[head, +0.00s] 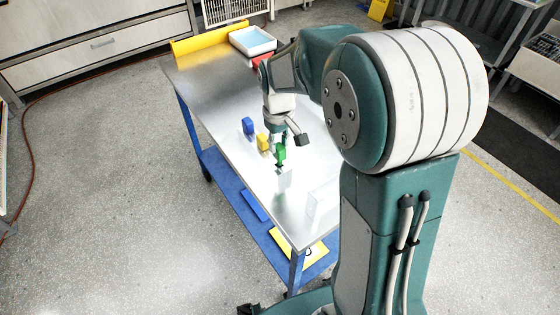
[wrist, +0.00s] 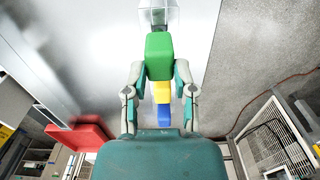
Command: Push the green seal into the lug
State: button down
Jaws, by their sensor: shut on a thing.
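The green seal (head: 281,154) is a small block held above the metal table. My gripper (head: 280,148) is shut on it. In the wrist view the green seal (wrist: 158,55) sits between the two fingers of my gripper (wrist: 159,72). A clear, boxy piece that looks like the lug (wrist: 158,18) is just beyond the seal in the wrist view. In the head view the pale lug (head: 285,180) stands on the table just below the seal. I cannot tell whether seal and lug touch.
A yellow block (head: 263,142) and a blue block (head: 248,126) stand in a row behind the seal. A yellow rail (head: 205,42), a white-rimmed tray (head: 252,42) and a red bin (wrist: 82,136) are at the table's far end. The left tabletop is clear.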

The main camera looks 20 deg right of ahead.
jog(key=shift+r, duration=1.45)
